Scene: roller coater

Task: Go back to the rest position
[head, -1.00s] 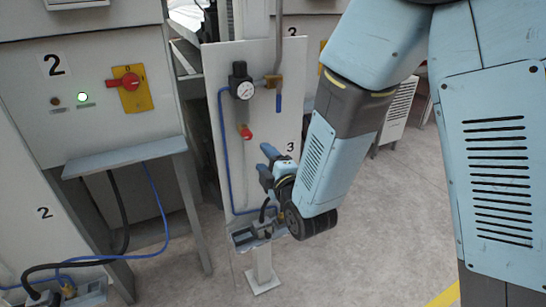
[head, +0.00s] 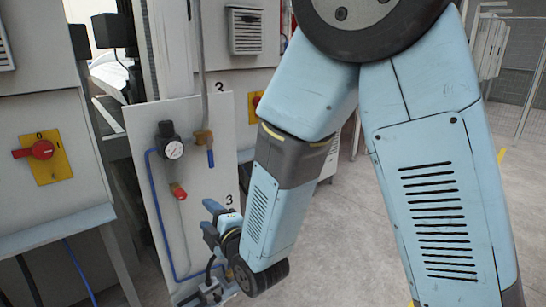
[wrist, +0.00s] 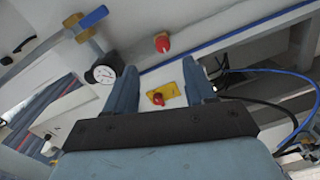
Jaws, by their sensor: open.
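My gripper (head: 212,222) is at the end of my light-blue arm, in front of the white panel marked 3. In the wrist view my gripper (wrist: 163,95) shows two blue fingers spread apart with nothing between them. Beyond the gap I see a red rotary switch on a yellow plate (wrist: 168,80), some way off. In the head view the arm hangs bent, its gripper low beside the panel's lower right part. Whether the fingers touch the panel cannot be told.
The white panel (head: 200,130) carries a gauge (head: 173,149), a blue-handled valve (head: 210,157) and a red knob (head: 178,191). Left stands a cabinet with a red switch (head: 42,150) above a shelf (head: 55,230). Grey floor (head: 345,240) lies open to the right.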

